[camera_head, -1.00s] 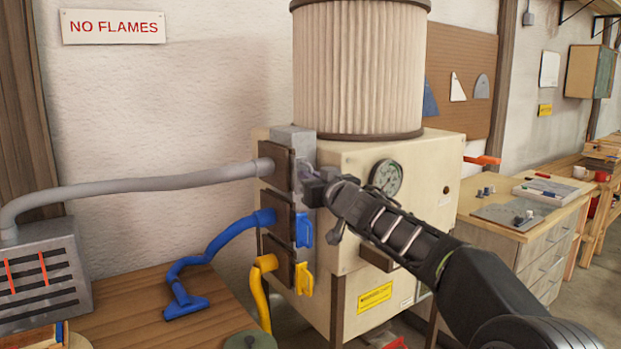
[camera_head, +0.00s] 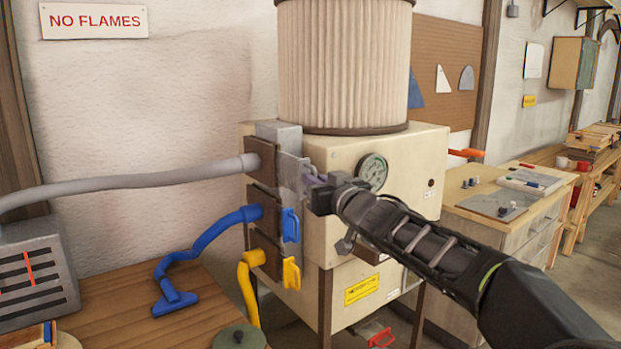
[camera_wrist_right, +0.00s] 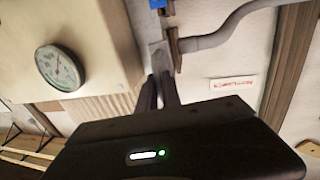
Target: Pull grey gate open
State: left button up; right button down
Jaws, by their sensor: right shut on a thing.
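The grey gate (camera_head: 290,174) is a thin grey plate at the top of the port stack, level with the grey hose (camera_head: 130,180). It sticks out to the right of its dark slot block (camera_head: 262,158). My right gripper (camera_head: 314,190) is shut on the outer end of the grey gate. In the right wrist view the fingers (camera_wrist_right: 161,92) close on the grey gate (camera_wrist_right: 157,56), with the grey hose (camera_wrist_right: 222,32) beyond. The blue gate (camera_head: 290,226) and yellow gate (camera_head: 291,273) sit below. My left gripper is not in view.
The cream collector cabinet (camera_head: 400,165) with a round gauge (camera_head: 373,172) stands close behind my right gripper. A blue hose (camera_head: 205,238) and yellow hose (camera_head: 246,290) join the lower ports. A wooden table (camera_head: 190,325) lies at the lower left.

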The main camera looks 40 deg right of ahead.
jog(key=c, duration=1.5)
grip_release()
jog(key=v, duration=0.8)
jog(key=shift+d+p, duration=0.1)
jog(key=shift+p, duration=0.2)
